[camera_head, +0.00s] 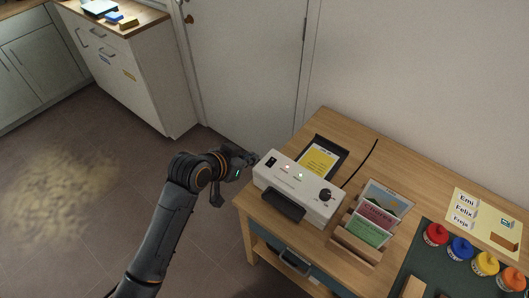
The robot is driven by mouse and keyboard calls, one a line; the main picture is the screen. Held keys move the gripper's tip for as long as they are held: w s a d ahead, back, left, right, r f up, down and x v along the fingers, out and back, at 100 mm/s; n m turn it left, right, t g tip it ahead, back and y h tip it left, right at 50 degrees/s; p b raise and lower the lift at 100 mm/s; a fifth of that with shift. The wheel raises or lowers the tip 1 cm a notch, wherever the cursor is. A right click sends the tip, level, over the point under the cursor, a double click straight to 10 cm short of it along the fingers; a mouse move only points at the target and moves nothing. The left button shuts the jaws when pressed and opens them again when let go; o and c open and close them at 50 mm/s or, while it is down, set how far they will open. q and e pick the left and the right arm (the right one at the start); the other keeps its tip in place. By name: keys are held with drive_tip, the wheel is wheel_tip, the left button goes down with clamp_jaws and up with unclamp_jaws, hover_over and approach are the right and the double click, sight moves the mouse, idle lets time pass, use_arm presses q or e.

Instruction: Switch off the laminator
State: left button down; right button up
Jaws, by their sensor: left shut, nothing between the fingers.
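The laminator (312,206) is a white box on the wooden table, near its left edge. A small black switch (271,162) is at the left end of its top. Two small lights glow in the middle of the top, one of them greenish. A black knob (326,194) is at the right end. A black tray part sticks out at its front. My left gripper (252,158) is shut and empty, just left of the laminator's left end, close to the switch. I cannot tell whether it touches the laminator. My right gripper is out of view.
A yellow sheet in a dark holder (341,152) lies behind the laminator, with a black cable beside it. A wooden card rack (355,240) stands to the right. Colourful pots (459,249) stand on a dark mat.

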use_arm(q)
drive_tip(key=shift+r, duration=0.55)
drive_tip(key=shift+d, duration=0.15)
drive_tip(key=p, duration=0.1)
hover_over(269, 165)
drive_tip(key=f, duration=0.5)
drive_tip(key=shift+s+a+f, duration=0.25)
drive_tip(key=shift+f, duration=0.15)
drive_tip(key=f, duration=0.3)
drive_tip(key=shift+w+d+f+p, duration=0.1)
drive_tip(key=shift+w+d+p, duration=0.1)
drive_tip(key=shift+w+p, duration=0.2)
drive_tip(key=shift+f, duration=0.6)
drive_tip(key=shift+f, duration=0.1)
